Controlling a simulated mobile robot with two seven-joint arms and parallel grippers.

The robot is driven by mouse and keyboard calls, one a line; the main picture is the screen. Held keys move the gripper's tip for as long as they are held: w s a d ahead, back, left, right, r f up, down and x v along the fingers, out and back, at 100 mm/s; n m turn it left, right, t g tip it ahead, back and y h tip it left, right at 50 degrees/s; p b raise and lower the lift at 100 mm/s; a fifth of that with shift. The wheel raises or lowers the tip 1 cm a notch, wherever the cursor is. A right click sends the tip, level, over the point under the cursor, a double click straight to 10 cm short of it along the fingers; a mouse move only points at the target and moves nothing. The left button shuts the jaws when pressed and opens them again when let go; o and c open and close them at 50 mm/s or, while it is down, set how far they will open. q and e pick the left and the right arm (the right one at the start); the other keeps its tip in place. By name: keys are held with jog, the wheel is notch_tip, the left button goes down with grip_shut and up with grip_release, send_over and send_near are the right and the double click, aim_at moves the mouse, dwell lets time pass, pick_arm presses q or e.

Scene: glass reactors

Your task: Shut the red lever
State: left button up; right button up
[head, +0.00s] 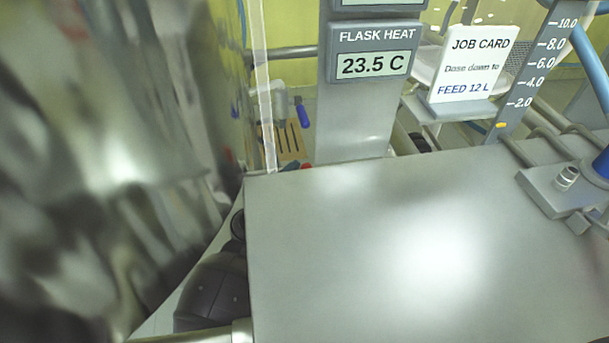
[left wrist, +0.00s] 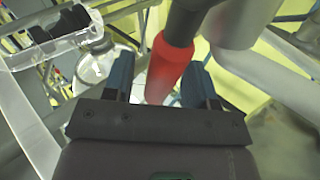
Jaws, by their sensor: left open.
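The red lever (left wrist: 167,72) shows in the left wrist view as a thick red grip, with a dark cylindrical part joined at its upper end. My left gripper (left wrist: 158,80) is open, with one blue finger on each side of the red grip in the picture. I cannot tell whether either finger touches it or how deep it lies between them. I cannot make out the lever in the head view. My right gripper is in neither view.
A large grey metal surface (head: 400,240) fills the lower head view. Behind it stand the FLASK HEAT display (head: 373,65) reading 23.5 C and a job card (head: 470,65) saying FEED 12 L. In the left wrist view, a glass vessel (left wrist: 95,65) and pale pipes crowd the lever.

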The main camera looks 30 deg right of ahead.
pick_arm(q)
grip_shut()
jog(key=shift+d+r+m+p, duration=0.1)
jog(key=shift+d+m+p, duration=0.2)
jog(key=shift+p, duration=0.15)
jog(key=shift+s+d+y, duration=0.1)
jog(key=shift+d+y, duration=0.05)
jog(key=shift+y, duration=0.25)
jog(key=shift+f, duration=0.25)
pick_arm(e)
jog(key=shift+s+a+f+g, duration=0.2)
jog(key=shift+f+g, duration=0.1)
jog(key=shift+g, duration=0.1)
pick_arm(q)
grip_release()
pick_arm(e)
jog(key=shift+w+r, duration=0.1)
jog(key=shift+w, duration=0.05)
